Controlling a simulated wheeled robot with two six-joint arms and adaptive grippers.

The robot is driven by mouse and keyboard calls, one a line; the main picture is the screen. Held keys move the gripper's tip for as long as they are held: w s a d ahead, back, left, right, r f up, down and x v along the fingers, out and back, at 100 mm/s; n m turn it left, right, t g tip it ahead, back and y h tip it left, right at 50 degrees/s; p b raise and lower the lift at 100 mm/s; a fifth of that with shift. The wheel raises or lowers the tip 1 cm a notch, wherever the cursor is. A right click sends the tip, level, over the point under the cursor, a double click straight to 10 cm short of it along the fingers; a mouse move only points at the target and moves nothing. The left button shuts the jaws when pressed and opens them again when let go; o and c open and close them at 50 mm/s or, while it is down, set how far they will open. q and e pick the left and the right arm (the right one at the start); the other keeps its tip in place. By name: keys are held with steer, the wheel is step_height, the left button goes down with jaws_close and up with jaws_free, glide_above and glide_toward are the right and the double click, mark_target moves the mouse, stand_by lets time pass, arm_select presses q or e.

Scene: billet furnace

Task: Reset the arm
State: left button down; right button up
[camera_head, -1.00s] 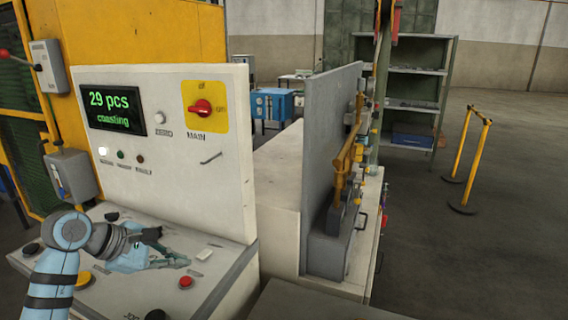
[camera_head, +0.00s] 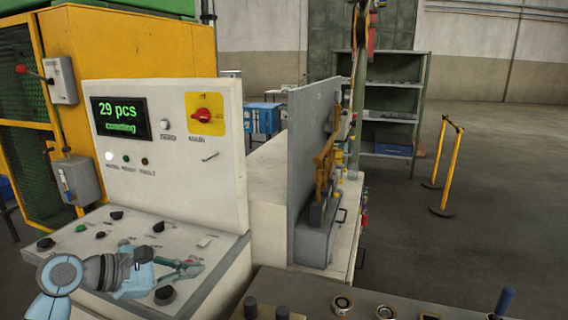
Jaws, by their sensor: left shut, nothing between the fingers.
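My left arm comes in from the lower left. Its gripper (camera_head: 192,270) is shut and empty, in front of the sloped control desk (camera_head: 70,243). Its fingers point right, over the desk's lower right part in the picture; I cannot tell whether they touch it. A black knob (camera_head: 165,295) shows just below the fingers. Above the desk stands a white panel (camera_head: 185,165) with a display (camera_head: 120,119) reading "29 pcs" and a red rotary switch (camera_head: 202,115) on a yellow plate. My right gripper is not in view.
A dark table (camera_head: 400,300) with several metal rings and a blue upright piece (camera_head: 504,301) fills the bottom right. A grey upright plate (camera_head: 308,160) stands right of the panel. A yellow barrier (camera_head: 453,165) stands on open floor at right.

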arm_select(q)
steer(key=s+d+r+n+t+h, duration=0.4)
steer(key=r+n+t+h, duration=0.2)
steer(key=r+n+t, duration=0.4)
steer(key=s+a+f+n+t+y, duration=0.1)
steer(key=a+f+n+t+y, duration=0.15)
steer(key=a+n+y, duration=0.5)
steer(key=s+a+f+n+t+y, duration=0.1)
steer(key=a+f+n+t+y, duration=0.15)
steer(key=n+y, duration=0.9)
steer(key=s+a+f+n+g+y, duration=0.1)
steer(key=s+a+f+n+g, duration=0.25)
steer(key=f+n, duration=0.45)
steer(key=s+a+f+n+g+y, duration=0.1)
steer(key=s+a+f+n+g, duration=0.15)
steer(key=f+n+g, duration=0.4)
steer(key=s+d+f+n+g+h, duration=0.2)
steer(key=s+d+f+n+g, duration=0.25)
steer(key=s+f, duration=0.6)
steer(key=s+d+f+n+g+h, duration=0.25)
steer(key=s+f+n+g, duration=0.2)
steer(key=s+f, duration=0.55)
step_height(320, 180, down, 16)
steer(key=s+a+g, duration=0.2)
steer(key=s+f+g, duration=0.1)
steer(key=s+f, duration=1.3)
steer(key=shift+a, duration=0.15)
